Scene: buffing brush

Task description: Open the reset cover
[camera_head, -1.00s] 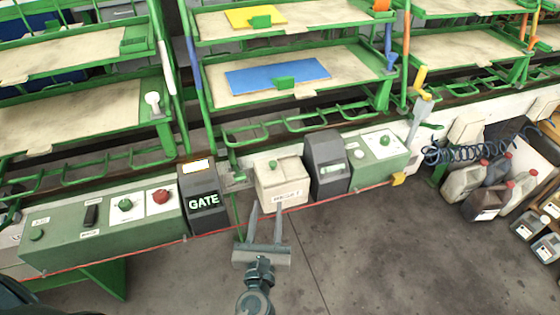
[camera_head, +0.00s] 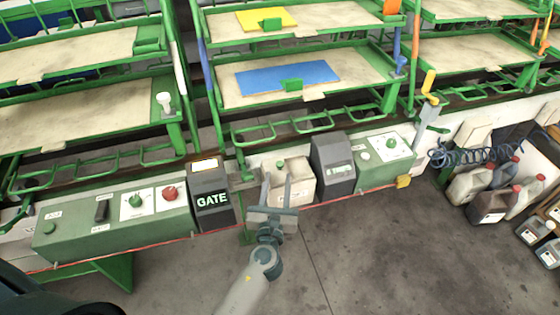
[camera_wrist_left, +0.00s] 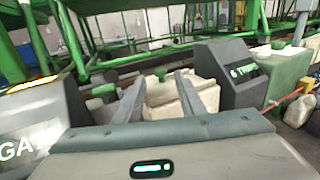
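No label legibly reads reset in these views. A cream box (camera_head: 301,180) with a green knob (camera_head: 280,165) on top stands between the dark GATE box (camera_head: 211,195) and another dark grey box (camera_head: 333,163). My left gripper (camera_head: 277,178) is open, its two fingers pointing at the front of the cream box and overlapping it in the head view. In the left wrist view the cream box (camera_wrist_left: 205,95) shows between and beyond the fingers (camera_wrist_left: 160,85). I cannot tell whether they touch it. My right gripper is not in view.
A green control panel (camera_head: 110,232) with knobs is at left, and a green box (camera_head: 385,160) at right. Green racks (camera_head: 290,110) with shelves stand behind. Jugs (camera_head: 495,190) stand at right. The grey floor (camera_head: 400,250) in front is clear.

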